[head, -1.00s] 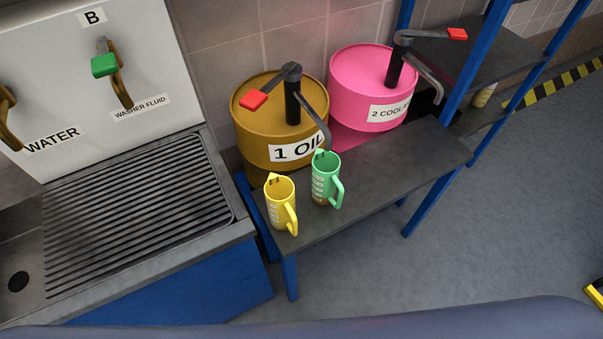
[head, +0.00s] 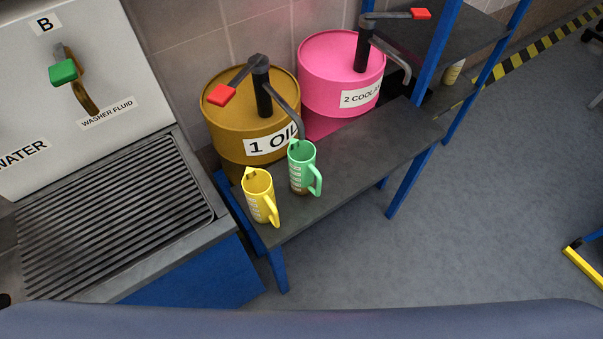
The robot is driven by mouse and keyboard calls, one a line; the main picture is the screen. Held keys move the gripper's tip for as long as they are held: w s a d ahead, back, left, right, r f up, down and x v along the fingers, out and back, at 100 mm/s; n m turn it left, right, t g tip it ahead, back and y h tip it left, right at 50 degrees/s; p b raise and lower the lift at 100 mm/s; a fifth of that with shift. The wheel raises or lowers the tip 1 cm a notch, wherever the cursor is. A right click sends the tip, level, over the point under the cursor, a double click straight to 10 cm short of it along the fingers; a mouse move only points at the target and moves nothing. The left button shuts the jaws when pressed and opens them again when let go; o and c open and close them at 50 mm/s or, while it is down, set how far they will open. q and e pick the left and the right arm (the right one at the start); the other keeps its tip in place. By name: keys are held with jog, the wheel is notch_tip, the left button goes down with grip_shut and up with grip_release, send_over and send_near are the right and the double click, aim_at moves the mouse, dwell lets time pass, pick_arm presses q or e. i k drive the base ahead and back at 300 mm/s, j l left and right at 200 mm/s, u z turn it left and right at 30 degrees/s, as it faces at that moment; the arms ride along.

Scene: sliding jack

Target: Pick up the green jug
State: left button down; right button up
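The green jug (head: 302,166) stands upright on the grey bench (head: 357,168), below the spout of the oil drum's pump. Its handle faces right and its lower part looks brownish. A yellow jug (head: 259,196) stands upright just to its left and nearer to me, with its handle also facing right. Neither of my grippers is in view, and nothing is touching the green jug apart from the bench under it.
A brown drum marked "1 OIL" (head: 235,118) and a pink drum marked "2 COOLANT" (head: 335,72) stand behind the jugs. A ribbed sink (head: 115,225) is at the left. Blue shelf posts (head: 437,45) rise at the right. Open floor (head: 480,220) lies right of the bench.

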aim_at(300, 155)
jog(key=k+j+u, duration=0.1)
jog(key=k+j, duration=0.15)
jog(key=k+j+u, duration=0.1)
jog(key=j, duration=0.3)
jog(key=k+j+u, duration=0.1)
jog(key=k+j, duration=0.2)
jog(key=k+j+u, duration=0.1)
jog(key=j, duration=0.35)
jog(key=i+l, duration=0.25)
jog(key=l+z, duration=0.05)
jog(key=l, duration=0.05)
